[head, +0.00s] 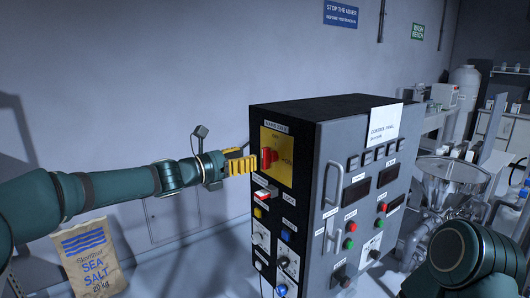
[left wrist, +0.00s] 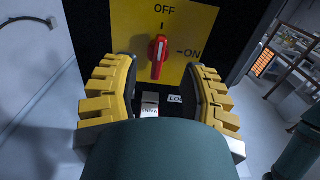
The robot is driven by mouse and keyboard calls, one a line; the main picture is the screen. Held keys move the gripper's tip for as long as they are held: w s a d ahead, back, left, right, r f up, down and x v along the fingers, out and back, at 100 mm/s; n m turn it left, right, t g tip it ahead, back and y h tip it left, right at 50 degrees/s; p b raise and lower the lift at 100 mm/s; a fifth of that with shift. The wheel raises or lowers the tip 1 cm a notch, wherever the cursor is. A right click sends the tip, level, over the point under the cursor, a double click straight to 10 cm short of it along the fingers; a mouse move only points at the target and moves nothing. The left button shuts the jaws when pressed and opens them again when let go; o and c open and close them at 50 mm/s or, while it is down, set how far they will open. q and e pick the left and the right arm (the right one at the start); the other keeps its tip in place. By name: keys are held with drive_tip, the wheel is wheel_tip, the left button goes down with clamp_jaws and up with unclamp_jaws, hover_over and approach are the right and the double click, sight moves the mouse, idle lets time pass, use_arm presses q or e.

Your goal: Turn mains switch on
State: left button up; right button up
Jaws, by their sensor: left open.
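The mains switch is a red rotary knob (head: 268,157) on a yellow plate (head: 284,173) at the upper left of the control cabinet's dark side. In the left wrist view the knob (left wrist: 157,57) stands nearly upright, its pointer toward OFF, with ON marked to the right. My left gripper (head: 248,164) has yellow ribbed fingers and is just left of the knob in the head view. In the left wrist view the left gripper (left wrist: 159,72) is open, with one finger on each side of the knob and gaps between. My right gripper is out of view.
The cabinet (head: 337,157) has buttons, displays and a handle. Below the mains plate are a red-and-white switch (head: 263,194) and a yellow button (head: 257,212). A sea salt bag (head: 93,258) stands at left. A steel hopper (head: 452,176) is at right.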

sight(262, 154)
use_arm(q)
drive_tip(key=p+x, duration=0.1)
drive_tip(key=x, duration=0.5)
drive_tip(key=shift+w+d, duration=0.2)
drive_tip(key=shift+s, duration=0.1)
clamp_jaws()
